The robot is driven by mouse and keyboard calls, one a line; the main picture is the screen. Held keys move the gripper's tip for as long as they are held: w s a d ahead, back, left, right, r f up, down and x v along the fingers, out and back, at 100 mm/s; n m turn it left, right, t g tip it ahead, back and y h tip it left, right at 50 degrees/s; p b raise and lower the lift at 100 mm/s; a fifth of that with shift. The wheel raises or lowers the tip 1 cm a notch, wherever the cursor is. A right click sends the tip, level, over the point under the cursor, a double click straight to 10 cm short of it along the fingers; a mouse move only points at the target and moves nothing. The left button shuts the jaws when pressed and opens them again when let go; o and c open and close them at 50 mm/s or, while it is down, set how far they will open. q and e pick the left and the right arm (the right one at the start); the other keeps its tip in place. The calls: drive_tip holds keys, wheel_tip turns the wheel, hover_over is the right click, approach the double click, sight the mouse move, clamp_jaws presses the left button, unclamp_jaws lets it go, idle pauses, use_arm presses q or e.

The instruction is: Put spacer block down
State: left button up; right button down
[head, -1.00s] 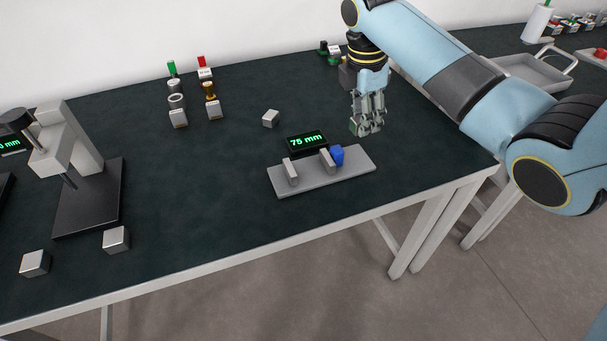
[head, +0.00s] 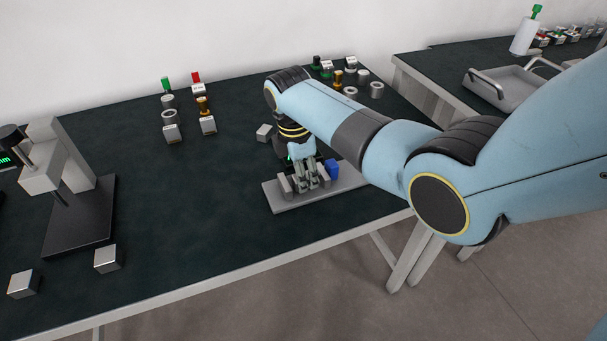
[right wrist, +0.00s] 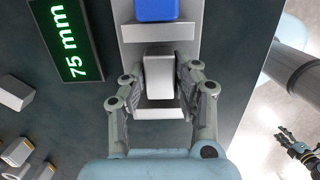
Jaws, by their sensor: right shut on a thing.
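The spacer block (right wrist: 158,75) is a pale grey block in the right wrist view. My right gripper (head: 312,184) is shut on it, with one finger on each side (right wrist: 158,88). The block is between the two upright posts of the grey gauge fixture (head: 283,206), low over its base; I cannot tell whether it touches the base. The posts show at the blue-block end (right wrist: 157,32) and the near end (right wrist: 160,113). A blue block (head: 332,169) sits beyond one post. My left gripper (right wrist: 297,148) is small at the lower right of the wrist view.
A display reading 75 mm (right wrist: 70,38) stands beside the fixture. A loose metal cube (head: 264,132) lies behind it. Two more cubes (head: 108,258) (head: 23,284) lie by the press-like stand (head: 80,220). Several small parts stand at the back. The table's middle left is clear.

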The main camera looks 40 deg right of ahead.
drive_tip(key=shift+r, duration=0.1)
drive_tip(key=c, duration=1)
unclamp_jaws()
wheel_tip(320, 180, up, 12)
drive_tip(key=a+p, duration=0.1)
drive_tip(key=shift+w+a, duration=0.15)
drive_tip(key=shift+a, duration=0.1)
